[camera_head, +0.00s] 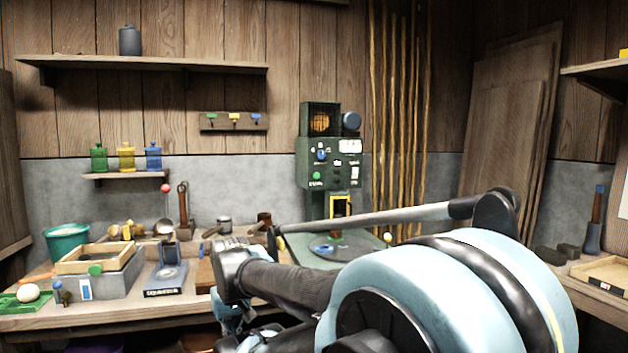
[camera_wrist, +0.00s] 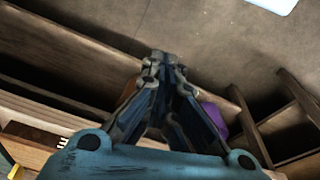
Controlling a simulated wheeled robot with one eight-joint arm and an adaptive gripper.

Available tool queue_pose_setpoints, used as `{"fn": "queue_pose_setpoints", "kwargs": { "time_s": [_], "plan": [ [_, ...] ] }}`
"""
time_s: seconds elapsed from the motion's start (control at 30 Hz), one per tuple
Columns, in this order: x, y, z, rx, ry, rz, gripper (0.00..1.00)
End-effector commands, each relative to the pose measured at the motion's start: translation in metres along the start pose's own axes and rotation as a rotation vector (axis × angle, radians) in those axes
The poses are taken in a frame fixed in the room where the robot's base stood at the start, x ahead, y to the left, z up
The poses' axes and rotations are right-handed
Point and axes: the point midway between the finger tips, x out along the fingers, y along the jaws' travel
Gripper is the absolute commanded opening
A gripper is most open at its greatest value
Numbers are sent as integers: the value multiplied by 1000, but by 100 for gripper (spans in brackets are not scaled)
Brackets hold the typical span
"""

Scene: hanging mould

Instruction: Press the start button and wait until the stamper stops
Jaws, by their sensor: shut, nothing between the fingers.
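The stamper (camera_head: 322,150) is a dark green machine at the back of the workbench, left of the wooden poles. Its front panel has a round green button (camera_head: 316,176), a blue knob (camera_head: 321,155) and a white dial (camera_head: 350,146). Which control is the start button cannot be read. A round grey plate (camera_head: 338,247) lies at its base, partly behind my arm. My gripper (camera_wrist: 162,57) is shut and empty in the wrist view, pointing over the shelving below the bench. It is well apart from the stamper, which is not in the wrist view.
The workbench (camera_head: 120,318) holds a wooden frame on a grey box (camera_head: 120,277), a blue scale-like device (camera_head: 166,279) and a green bucket (camera_head: 66,243). Small coloured bottles (camera_head: 126,158) stand on a wall shelf. My arm fills the lower right middle. A purple object (camera_wrist: 215,118) sits low in the shelving.

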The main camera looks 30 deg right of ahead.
Motion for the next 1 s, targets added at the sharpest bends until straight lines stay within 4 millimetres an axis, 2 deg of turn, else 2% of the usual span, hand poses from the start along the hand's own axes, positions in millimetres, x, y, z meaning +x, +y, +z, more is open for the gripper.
{"fn": "queue_pose_setpoints", "kwargs": {
  "time_s": [0.1, 0.17, 0.27, 0.37, 0.47, 0.67, 0.8, 1.0],
  "plan": [
    [0, 0, 0, 1, 1, 1, 0],
    [-8, 2, 4, 6, 16, 6, 0],
    [-15, 11, -10, 29, 40, 31, 0],
    [-29, 30, -39, 73, 84, 81, 0],
    [-48, 58, -77, 130, 146, 149, 0],
    [-89, 126, -154, 235, 277, 296, 0],
    [-118, 178, -204, 293, 365, 396, 0],
    [-156, 260, -268, 353, 483, 537, 0]
  ]
}}
